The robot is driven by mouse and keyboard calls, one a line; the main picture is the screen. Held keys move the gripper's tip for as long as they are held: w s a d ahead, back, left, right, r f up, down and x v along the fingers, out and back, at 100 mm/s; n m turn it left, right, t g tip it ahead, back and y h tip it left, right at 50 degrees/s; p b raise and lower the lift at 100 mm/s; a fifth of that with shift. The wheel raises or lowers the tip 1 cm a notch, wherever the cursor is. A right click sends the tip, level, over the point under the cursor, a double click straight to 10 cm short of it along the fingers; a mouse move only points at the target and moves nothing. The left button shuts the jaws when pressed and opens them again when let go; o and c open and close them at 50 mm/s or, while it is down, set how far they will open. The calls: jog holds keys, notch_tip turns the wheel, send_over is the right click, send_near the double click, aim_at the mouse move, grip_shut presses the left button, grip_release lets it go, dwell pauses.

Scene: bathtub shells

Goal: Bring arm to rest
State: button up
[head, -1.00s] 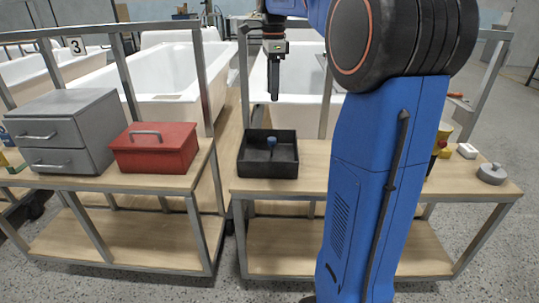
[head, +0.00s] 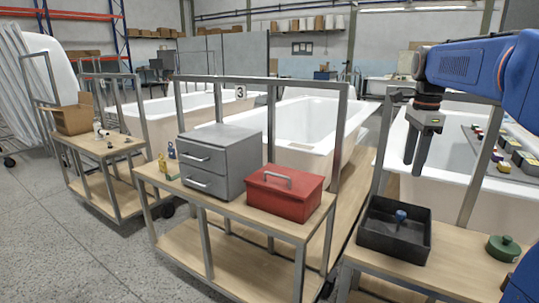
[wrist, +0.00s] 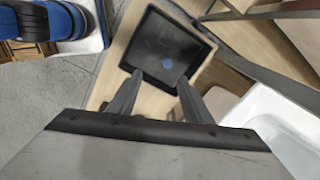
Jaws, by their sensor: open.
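My gripper (head: 418,152) hangs pointing down at the right of the head view, above the cart shelf and beside the black tray. In the wrist view its two fingers (wrist: 153,95) stand apart with nothing between them. The black tray (head: 428,246) sits below on the wooden cart top, and it also shows in the wrist view (wrist: 150,35). A blue-topped object (head: 401,216) stands in the tray, apart from my fingers. My blue arm reaches in from the right edge.
A red toolbox (head: 285,195) and a grey drawer cabinet (head: 222,160) stand on the middle cart. A green round lidded thing (head: 503,248) sits right of the tray. White bathtubs (head: 310,125) stand behind the carts. Grey floor (head: 60,240) is clear at the left front.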

jog(key=s+a+f+n+t, duration=0.2)
jog(key=s+a+f+n, duration=0.4)
jog(key=s+f+n, duration=0.4)
jog(key=s+a+f+n+t, duration=0.2)
jog(key=s+a+f+n, duration=0.5)
jog(key=s, duration=1)
notch_tip(320, 180, down, 4)
jog(key=n, duration=0.3)
jog(key=shift+a+r, duration=0.2)
jog(key=shift+r, duration=0.05)
jog(key=shift+c, duration=0.7)
